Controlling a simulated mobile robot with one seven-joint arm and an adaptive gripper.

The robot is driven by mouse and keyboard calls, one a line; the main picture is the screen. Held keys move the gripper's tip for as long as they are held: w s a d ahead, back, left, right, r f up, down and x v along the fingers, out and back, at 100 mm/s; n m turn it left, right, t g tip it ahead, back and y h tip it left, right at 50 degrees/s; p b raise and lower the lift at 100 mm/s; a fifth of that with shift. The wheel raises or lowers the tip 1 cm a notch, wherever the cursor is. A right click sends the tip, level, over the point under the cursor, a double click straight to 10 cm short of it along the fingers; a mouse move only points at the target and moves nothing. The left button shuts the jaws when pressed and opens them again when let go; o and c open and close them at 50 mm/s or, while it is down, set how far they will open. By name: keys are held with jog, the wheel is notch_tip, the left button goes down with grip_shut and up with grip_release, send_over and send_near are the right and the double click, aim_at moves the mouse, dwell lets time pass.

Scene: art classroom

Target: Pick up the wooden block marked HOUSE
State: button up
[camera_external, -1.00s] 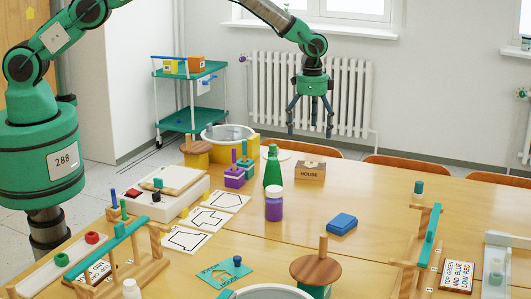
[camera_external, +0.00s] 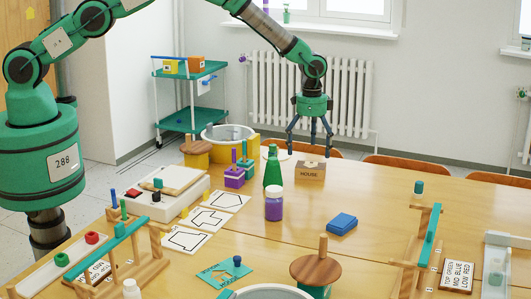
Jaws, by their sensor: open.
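The wooden block marked HOUSE (camera_external: 310,173) sits on the far side of the table, its label facing the camera. A small pale piece shows on its top. My gripper (camera_external: 310,152) points straight down just above the block, with its dark fingers spread apart on either side. The fingertips appear at about the height of the block's top or slightly above. Nothing is held between them. Whether the fingers line up with the block in depth cannot be told from this view.
A green bottle (camera_external: 272,168) and a purple jar (camera_external: 274,204) stand left of the block. Purple and green stacked pieces (camera_external: 235,176) are farther left. A blue block (camera_external: 342,223) lies nearer the camera. Chair backs (camera_external: 407,165) line the far edge. The table (camera_external: 390,195) right of the block is clear.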

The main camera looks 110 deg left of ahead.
aim_at(310, 166)
jog(key=shift+f, duration=1)
jog(key=shift+f, duration=0.1)
jog(key=shift+w+d+f+b, duration=0.1)
jog(key=shift+f+b, duration=0.25)
jog(key=shift+f, duration=2.2)
jog(key=c, duration=1.4)
